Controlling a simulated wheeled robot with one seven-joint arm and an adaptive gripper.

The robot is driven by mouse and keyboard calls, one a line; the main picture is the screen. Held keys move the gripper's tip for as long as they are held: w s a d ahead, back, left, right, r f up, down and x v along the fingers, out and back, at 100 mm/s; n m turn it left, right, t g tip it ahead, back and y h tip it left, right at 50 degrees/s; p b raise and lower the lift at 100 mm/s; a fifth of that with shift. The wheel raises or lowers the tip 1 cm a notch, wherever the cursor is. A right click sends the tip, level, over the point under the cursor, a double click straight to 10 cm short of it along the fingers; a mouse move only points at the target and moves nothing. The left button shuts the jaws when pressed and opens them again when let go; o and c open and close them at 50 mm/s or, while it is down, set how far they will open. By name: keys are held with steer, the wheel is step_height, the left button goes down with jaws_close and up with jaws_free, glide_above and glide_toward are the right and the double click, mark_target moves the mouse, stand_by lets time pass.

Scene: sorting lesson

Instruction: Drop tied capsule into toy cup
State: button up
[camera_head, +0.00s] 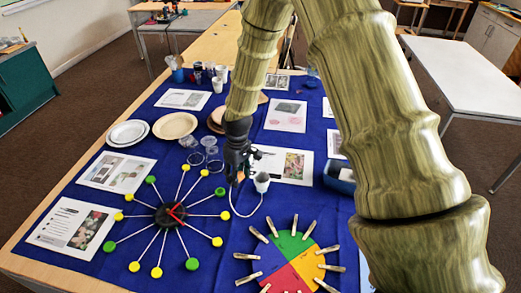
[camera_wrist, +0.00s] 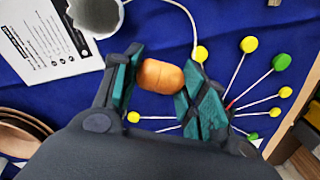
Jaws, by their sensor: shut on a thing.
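The capsule (camera_wrist: 160,76) is orange and rounded, and sits between the green finger pads of my gripper (camera_wrist: 163,88) in the wrist view. In the head view my gripper (camera_head: 239,176) is over the table, shut on the capsule, which shows only as a small orange spot at the fingertips. The toy cup (camera_head: 262,182) is pale and stands just right of my gripper. In the wrist view the cup (camera_wrist: 95,14) is at the top left, partly cut off, apart from the capsule. A white string (camera_head: 262,202) loops from near the cup toward the gripper; its end is hidden by a finger.
A wheel of sticks with yellow and green balls (camera_head: 170,215) lies left of the gripper. A coloured disc with clothespins (camera_head: 290,262) lies in front. Clear cups (camera_head: 210,142), plates (camera_head: 175,125) and printed sheets (camera_head: 283,164) surround them. A blue bin (camera_head: 338,178) is right.

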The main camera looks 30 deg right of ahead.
steer(key=d+r+n+p, duration=0.3)
steer(key=d+n+p, duration=0.45)
steer(key=d, duration=0.25)
steer(key=shift+m, duration=0.35)
steer(key=shift+w+a+f+b, duration=0.15)
steer(key=shift+f+b, duration=0.3)
steer(key=shift+f, duration=0.6)
steer(key=shift+w+a+f+b, duration=0.15)
steer(key=shift+f+b, duration=0.3)
steer(key=shift+f, duration=0.6)
steer(key=shift+s+f, duration=0.1)
steer(key=shift+f, duration=0.65)
steer(key=o, duration=0.8)
steer(key=shift+c, duration=0.2)
steer(key=shift+r, duration=0.15)
step_height(320, 180, up, 6)
steer(key=p, duration=0.3)
stand_by(0.6)
